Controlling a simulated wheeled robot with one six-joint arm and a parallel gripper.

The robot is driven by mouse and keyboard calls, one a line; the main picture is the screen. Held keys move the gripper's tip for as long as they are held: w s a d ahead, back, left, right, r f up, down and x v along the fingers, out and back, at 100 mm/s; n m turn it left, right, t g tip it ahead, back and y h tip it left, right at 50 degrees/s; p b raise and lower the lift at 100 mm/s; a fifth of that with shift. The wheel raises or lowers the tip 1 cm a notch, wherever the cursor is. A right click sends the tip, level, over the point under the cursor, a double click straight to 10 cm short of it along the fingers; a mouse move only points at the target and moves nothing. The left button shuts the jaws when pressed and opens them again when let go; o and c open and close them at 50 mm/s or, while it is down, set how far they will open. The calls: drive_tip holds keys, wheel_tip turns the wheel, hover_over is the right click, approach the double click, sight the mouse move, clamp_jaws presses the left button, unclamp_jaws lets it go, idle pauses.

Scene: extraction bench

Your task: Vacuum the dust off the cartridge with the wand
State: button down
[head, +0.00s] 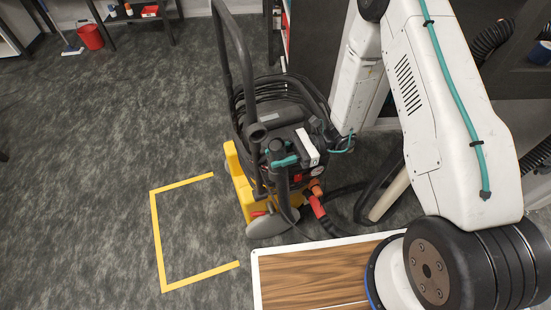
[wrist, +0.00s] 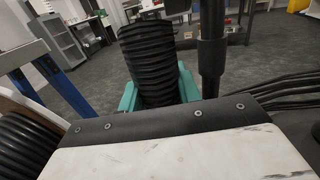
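In the head view, a black vacuum machine (head: 285,115) with a push handle stands on the floor. In the wrist view, a black ribbed piece (wrist: 150,62) stands between two teal parts (wrist: 129,98). I cannot tell whether these are my fingers or whether they grip it. A black upright rod (wrist: 212,50) is beside it.
A wood-grain panel with a white rim (head: 257,286) lies at the bottom, partly behind my arm. Yellow floor tape (head: 157,235) marks a corner area. A yellow part (head: 240,185) is at the machine's base. A red bucket (head: 90,36) stands far left. The left floor is clear.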

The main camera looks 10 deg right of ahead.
sight(276, 145)
drive_tip(key=shift+r, duration=2.75)
